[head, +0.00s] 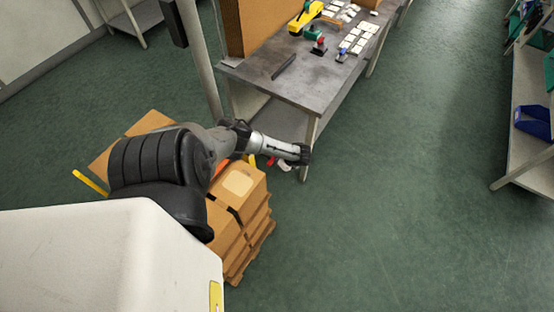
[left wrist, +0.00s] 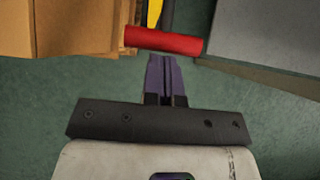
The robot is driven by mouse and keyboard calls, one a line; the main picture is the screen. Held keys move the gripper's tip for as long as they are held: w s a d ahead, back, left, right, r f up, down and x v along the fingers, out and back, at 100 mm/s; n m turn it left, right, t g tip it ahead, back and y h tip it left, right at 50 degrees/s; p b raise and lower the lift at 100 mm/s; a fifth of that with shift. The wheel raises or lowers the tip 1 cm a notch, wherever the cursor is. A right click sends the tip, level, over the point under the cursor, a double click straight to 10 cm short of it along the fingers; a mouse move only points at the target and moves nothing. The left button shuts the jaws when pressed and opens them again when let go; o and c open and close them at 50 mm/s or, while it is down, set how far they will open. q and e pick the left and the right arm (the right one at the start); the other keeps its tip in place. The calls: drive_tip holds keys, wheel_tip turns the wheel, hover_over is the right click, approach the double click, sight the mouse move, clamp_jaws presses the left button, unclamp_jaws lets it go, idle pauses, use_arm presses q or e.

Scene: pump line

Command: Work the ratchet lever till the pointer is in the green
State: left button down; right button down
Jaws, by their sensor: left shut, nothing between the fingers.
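A red bar (left wrist: 165,41), which looks like the lever's grip, lies across the top of the left wrist view, with a dark part and a yellow part (left wrist: 154,12) beyond it. My left gripper (left wrist: 163,60) is shut and empty, its purple fingers just short of the red bar in the picture. I cannot tell whether they touch it. In the head view a small red piece (head: 271,161) shows below my left wrist, beside the boxes; my arm hides much of that spot. No gauge, pointer or green zone can be made out. My right gripper is not in view.
Stacked cardboard boxes (head: 238,190) stand on a pallet beneath my left arm. A grey workbench (head: 300,80) with a yellow tool (head: 306,17) and white cards stands just beyond. A shelf (head: 530,160) with a blue bin (head: 533,122) is at right. The middle floor is clear.

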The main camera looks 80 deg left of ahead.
use_arm(q)
drive_tip(key=p+v, duration=0.1)
drive_tip(key=v, duration=0.9)
drive_tip(key=shift+r, duration=0.35)
drive_tip(key=shift+a, duration=0.1)
idle(0.4)
